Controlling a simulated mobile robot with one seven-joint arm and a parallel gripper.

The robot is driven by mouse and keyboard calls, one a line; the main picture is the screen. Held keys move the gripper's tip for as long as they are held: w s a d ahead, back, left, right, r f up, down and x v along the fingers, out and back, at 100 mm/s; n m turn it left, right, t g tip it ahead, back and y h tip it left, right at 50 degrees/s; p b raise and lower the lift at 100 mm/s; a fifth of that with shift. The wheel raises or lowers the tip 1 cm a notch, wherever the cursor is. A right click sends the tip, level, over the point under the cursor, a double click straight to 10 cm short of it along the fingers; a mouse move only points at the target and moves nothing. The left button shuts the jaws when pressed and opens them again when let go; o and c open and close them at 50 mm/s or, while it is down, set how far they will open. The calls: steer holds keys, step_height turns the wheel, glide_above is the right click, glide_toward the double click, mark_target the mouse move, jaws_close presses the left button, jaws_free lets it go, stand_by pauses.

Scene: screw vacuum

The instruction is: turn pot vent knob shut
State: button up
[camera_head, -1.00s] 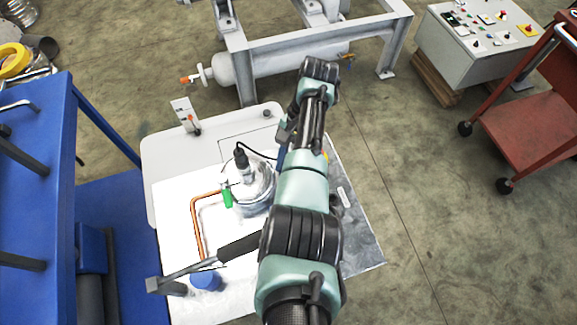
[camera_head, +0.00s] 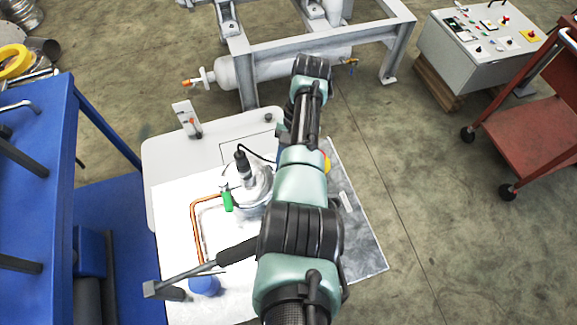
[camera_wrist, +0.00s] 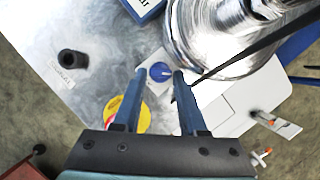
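A round blue knob (camera_wrist: 160,72) with a pale pointer mark sits on a small white plate beside the shiny metal pot (camera_wrist: 225,35) in the wrist view. I take it as the vent knob, though no label on it is readable. My gripper (camera_wrist: 159,76) is open, with its two blue-grey fingers seen on either side of the knob. Whether the fingertips touch it or hover above it, I cannot tell. In the head view the pot (camera_head: 252,186) stands on the bench, left of my arm. There my arm hides the knob and the gripper.
A black cable or hose (camera_wrist: 255,48) crosses beside the right finger. A yellow and red disc (camera_wrist: 135,113) lies behind the left finger. A black cylinder (camera_wrist: 72,59) stands on the metal sheet. A green handle (camera_head: 228,200) and copper pipe (camera_head: 196,225) are left of the pot.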

steer(key=shift+o, duration=1.4)
steer(key=m+p, duration=0.1)
steer(key=m, duration=0.1)
steer(key=m+y+p, duration=0.1)
steer(key=m, duration=0.1)
steer(key=shift+s+d+r+t, duration=0.1)
steer(key=shift+s+r+t, duration=0.1)
steer(key=shift+t, duration=0.2)
steer(key=m, duration=0.1)
steer(key=m+t+p, duration=0.1)
steer(key=m, duration=0.1)
steer(key=m+y+p, duration=0.1)
steer(key=shift+s+d, duration=0.15)
steer(key=shift+s, duration=0.1)
steer(key=w+d+r+m+p, duration=0.15)
steer(key=d+r+p, duration=0.3)
steer(key=r, duration=0.75)
steer(key=w+d+r+n+t+h+b, duration=0.1)
steer(key=w+d+r+n+t+h, duration=0.1)
steer(key=w+r+t, duration=0.3)
steer(key=w+d+r+n+t+h+b, duration=0.1)
steer(key=w+d+r+n+t+h, duration=0.1)
steer(key=w+r+t, duration=0.3)
steer(key=shift+w+d+r+n+t, duration=0.4)
steer(key=shift+w+r, duration=1)
steer(key=shift+r, duration=0.9)
